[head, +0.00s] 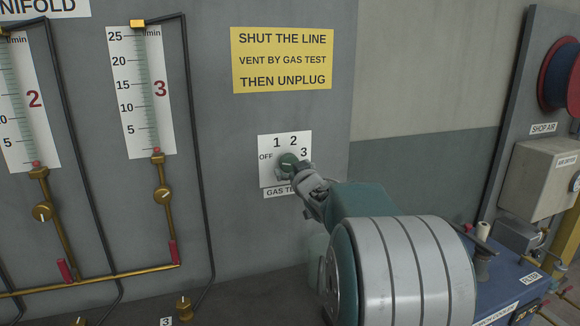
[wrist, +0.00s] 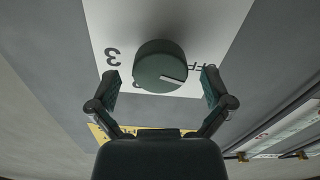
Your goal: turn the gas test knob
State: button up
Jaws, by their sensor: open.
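The gas test knob (head: 288,161) is a round dark green knob on a white plate (head: 269,146) marked OFF, 1, 2, 3 on the grey panel. In the wrist view, which is upside down, the knob (wrist: 160,62) shows a pale pointer line towards the OFF side. My gripper (head: 306,178) is at the knob from the lower right in the head view and partly covers the plate. In the wrist view my gripper (wrist: 160,80) is open, one finger on each side of the knob with a gap at both sides. Contact in depth cannot be told.
A yellow sign (head: 282,59) is above the plate. Flow tubes 2 (head: 28,100) and 3 (head: 141,95) with brass valves and dark pipes are to the left. A blue box (head: 510,285), a beige box (head: 541,180) and a hose reel (head: 560,75) are at the right.

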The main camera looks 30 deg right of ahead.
jog(key=shift+x, duration=0.8)
jog(key=c, duration=1.1)
jog(key=shift+o, duration=0.3)
jog(key=shift+a+m, duration=0.1)
jog(key=shift+m, duration=0.2)
jog(key=m, duration=0.4)
jog(key=shift+a+r+m, duration=0.1)
jog(key=shift+m, duration=2.4)
